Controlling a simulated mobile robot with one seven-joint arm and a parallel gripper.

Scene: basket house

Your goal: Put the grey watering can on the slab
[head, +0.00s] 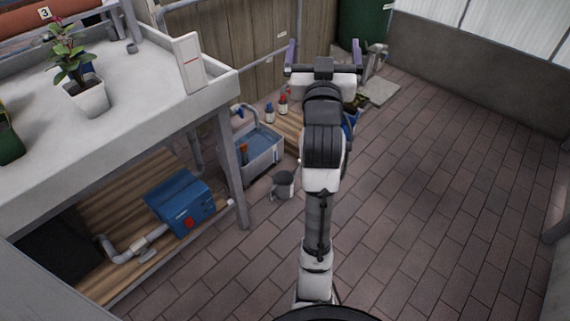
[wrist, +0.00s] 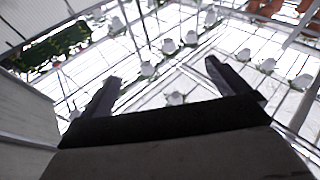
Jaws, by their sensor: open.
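The grey watering can (head: 284,184) stands on the brick floor in the head view, just right of the workbench leg. It is small there, and its handle and spout are hard to make out. The pale grey slab (head: 382,93) lies on the floor at the back, with a grey standpipe-like fitting (head: 374,60) at its far left. My gripper (head: 323,50) is open and empty, raised well away from the can, left of the slab in the picture. In the wrist view my gripper (wrist: 162,75) points up at the glass roof, with nothing between its fingers.
A workbench (head: 140,95) with a potted plant (head: 83,88) fills the left. Under and beside it are a blue box (head: 180,203) and a water-filled trough (head: 262,158). Small bottles (head: 270,113) stand behind. The floor (head: 440,190) on the right is clear.

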